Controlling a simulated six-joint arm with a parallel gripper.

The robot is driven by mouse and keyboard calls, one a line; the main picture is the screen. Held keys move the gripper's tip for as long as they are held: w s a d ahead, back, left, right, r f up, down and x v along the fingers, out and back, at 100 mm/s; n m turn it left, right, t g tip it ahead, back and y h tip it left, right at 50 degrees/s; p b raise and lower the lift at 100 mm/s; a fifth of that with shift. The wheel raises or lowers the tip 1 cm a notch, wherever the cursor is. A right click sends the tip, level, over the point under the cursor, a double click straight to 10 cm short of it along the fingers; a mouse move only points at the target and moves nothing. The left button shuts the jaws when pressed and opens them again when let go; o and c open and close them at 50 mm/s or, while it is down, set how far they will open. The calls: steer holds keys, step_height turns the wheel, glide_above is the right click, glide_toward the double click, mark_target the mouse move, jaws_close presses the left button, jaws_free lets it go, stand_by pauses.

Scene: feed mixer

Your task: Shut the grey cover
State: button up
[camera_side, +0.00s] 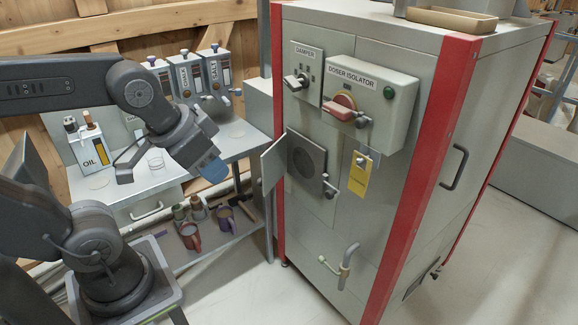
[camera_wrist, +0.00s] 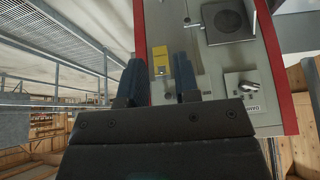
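The grey cover (camera_side: 272,163) is a flat panel in the side view, standing swung out to the left of a square dark hatch (camera_side: 307,158) on the cabinet front. The hatch's dark round face is exposed, and it also shows at the top of the wrist view (camera_wrist: 227,22). My gripper (camera_side: 213,170) is left of the cover with a clear gap, its blue fingertips pointing down and right. In the wrist view my gripper (camera_wrist: 160,80) has its two blue fingers well apart, with nothing between them.
The cabinet front carries a damper switch (camera_side: 301,80), a doser isolator with a red handle (camera_side: 344,107), a yellow tag (camera_side: 359,174) and a bent pipe handle (camera_side: 345,262). A bench (camera_side: 150,187) with bottles and dispensers stands behind my arm; mugs sit on its lower shelf.

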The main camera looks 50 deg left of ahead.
steer(key=w+a+m, duration=0.1)
steer(key=w, duration=0.2)
steer(key=w+a+r+m+g, duration=0.1)
steer(key=w+a, duration=0.1)
steer(key=w, duration=0.2)
steer(key=w+a, duration=0.2)
steer(key=w, duration=0.1)
steer(key=shift+w+a+r+m+g, duration=0.2)
steer(key=shift+a+r+m+g, duration=0.1)
steer(key=shift+m+g, duration=0.1)
jaws_close()
steer(key=w+a+f+m+g+h, duration=0.1)
steer(key=w+a+f+m, duration=0.1)
steer(key=w+a+f, duration=0.4)
steer(key=w+a+f+m, duration=0.2)
steer(key=w+a, duration=0.1)
steer(key=a, duration=0.6)
steer(key=w+a+f+m+g+h, duration=0.1)
steer(key=w+a+f+m, duration=0.1)
steer(key=w+a+f, duration=0.4)
steer(key=s+a+f+m+h, duration=0.2)
steer(key=s+a+f+m, duration=0.15)
steer(key=a+f, duration=1)
steer(key=w+d+f, duration=0.4)
steer(key=d+f, duration=0.2)
steer(key=f, duration=0.2)
steer(key=shift+d+f, duration=0.2)
